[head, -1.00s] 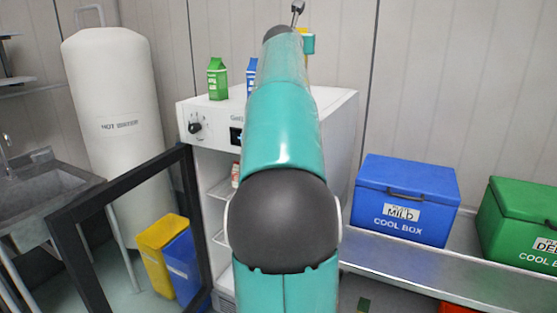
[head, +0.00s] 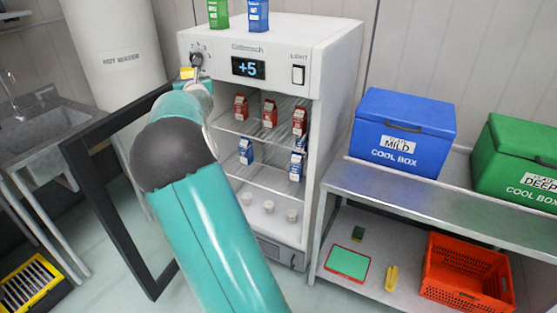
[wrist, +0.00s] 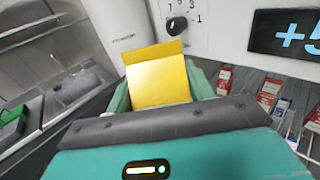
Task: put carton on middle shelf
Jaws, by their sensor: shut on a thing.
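My gripper (wrist: 160,92) is shut on a yellow carton (wrist: 158,76), which stands up between the fingers in the wrist view. In the head view a small part of the yellow carton (head: 187,73) shows in front of the fridge's upper left corner, by the dial. The white fridge (head: 270,30) is open. Its upper shelf (head: 250,128) holds red cartons, its middle shelf (head: 272,178) holds blue cartons toward both sides, and small white cups stand at the bottom. My arm hides the left part of the inside.
The black-framed fridge door (head: 125,215) stands open at left, close to my arm. Green (head: 218,13) and blue (head: 258,15) cartons stand on the fridge. A steel bench (head: 450,195) with cool boxes is at right; a sink (head: 45,125) is at left.

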